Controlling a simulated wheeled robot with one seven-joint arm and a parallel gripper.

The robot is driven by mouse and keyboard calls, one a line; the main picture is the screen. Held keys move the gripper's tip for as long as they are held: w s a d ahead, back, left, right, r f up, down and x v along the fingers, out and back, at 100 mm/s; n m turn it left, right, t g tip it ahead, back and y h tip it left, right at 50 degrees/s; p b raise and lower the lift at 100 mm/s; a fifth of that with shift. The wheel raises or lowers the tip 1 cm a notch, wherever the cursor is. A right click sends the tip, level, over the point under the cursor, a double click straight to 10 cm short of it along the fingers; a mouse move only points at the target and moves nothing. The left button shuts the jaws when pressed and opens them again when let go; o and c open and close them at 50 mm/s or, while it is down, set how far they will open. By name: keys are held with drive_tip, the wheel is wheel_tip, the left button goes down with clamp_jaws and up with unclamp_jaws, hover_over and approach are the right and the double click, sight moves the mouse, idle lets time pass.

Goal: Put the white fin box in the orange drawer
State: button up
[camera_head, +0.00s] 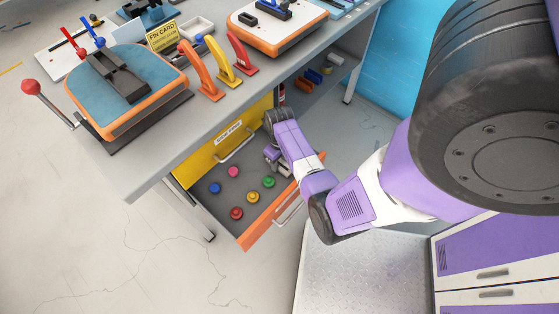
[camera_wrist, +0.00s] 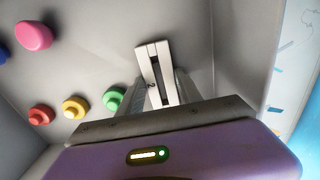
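The white fin box (camera_wrist: 148,56), a narrow white block with a dark slot, shows in the wrist view between my gripper's fingers (camera_wrist: 161,88). A finger lies close along each side of it; whether both press on it is unclear. The box is over or on the grey drawer floor; I cannot tell which. The orange drawer (camera_head: 265,217) stands pulled out under the workbench in the head view.
Several coloured knobs, including a red one (camera_head: 236,213), stand on the drawer floor left of my gripper. A yellow panel (camera_head: 205,162) with a handle is behind the drawer. The workbench top (camera_head: 150,185) overhangs it. Boards and coloured fins (camera_head: 240,53) stand on the bench.

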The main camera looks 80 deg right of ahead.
sight(285, 165)
drive_tip(key=o, duration=0.3)
drive_tip(key=shift+r, duration=0.1)
wheel_tip(285, 165, up, 12)
drive_tip(key=p, duration=0.2)
drive_tip(key=s+a+r+n+t+h, duration=0.15)
drive_tip(key=a+r+n+t, duration=0.5)
drive_tip(key=n, duration=0.85)
drive_tip(key=a+r+n+t+h, duration=0.25)
drive_tip(key=a+n, duration=0.75)
drive_tip(key=n, duration=0.5)
drive_tip(key=s+a+r+n+t+y, duration=0.2)
drive_tip(key=a+r+n, duration=0.4)
drive_tip(key=r, duration=0.3)
drive_tip(key=s+a+r+n+t+y, duration=0.2)
drive_tip(key=a+r+n+t, duration=0.2)
drive_tip(key=a+r, duration=0.5)
drive_tip(key=shift+a+r+n, duration=0.15)
drive_tip(key=shift+a+n, duration=0.1)
drive_tip(key=shift+n, duration=0.85)
